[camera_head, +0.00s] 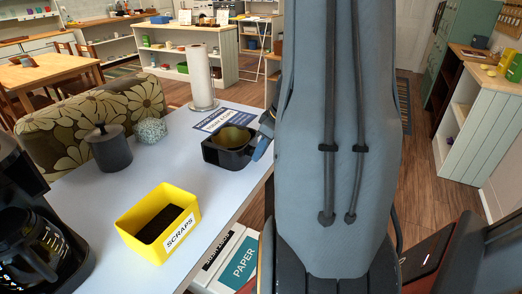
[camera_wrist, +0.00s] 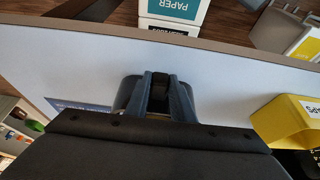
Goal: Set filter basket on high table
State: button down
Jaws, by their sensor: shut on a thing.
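The filter basket (camera_head: 224,155) is a black, open-topped cup with a gold-brown inside. It is upright at the right edge of the pale blue-grey table (camera_head: 105,205), resting on the top or just above it; I cannot tell which. My gripper (camera_head: 262,142) is shut on its right side, mostly hidden behind my arm. In the wrist view my gripper's fingers (camera_wrist: 159,88) are together at the basket (camera_wrist: 127,93), and they hide much of it. The tabletop (camera_wrist: 65,65) spreads around them.
A yellow scraps bin (camera_head: 140,229), a black coffee maker (camera_head: 30,235), a dark canister (camera_head: 110,150), a speckled ball (camera_head: 151,131) and a paper roll (camera_head: 202,78) stand on the table. A blue-and-white card (camera_head: 220,120) lies behind the basket. A paper bin (camera_head: 238,262) stands below the edge.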

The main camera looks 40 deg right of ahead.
jog(key=shift+f, duration=0.15)
jog(key=c, duration=1.5)
grip_release()
jog(key=shift+c, duration=0.2)
jog(key=shift+r, duration=0.2)
jog(key=shift+s+d+r, duration=0.1)
jog(key=shift+r, duration=0.2)
jog(key=b+v, duration=0.2)
jog(key=v, duration=0.9)
jog(key=shift+s+r, duration=0.1)
jog(key=shift+r, duration=0.05)
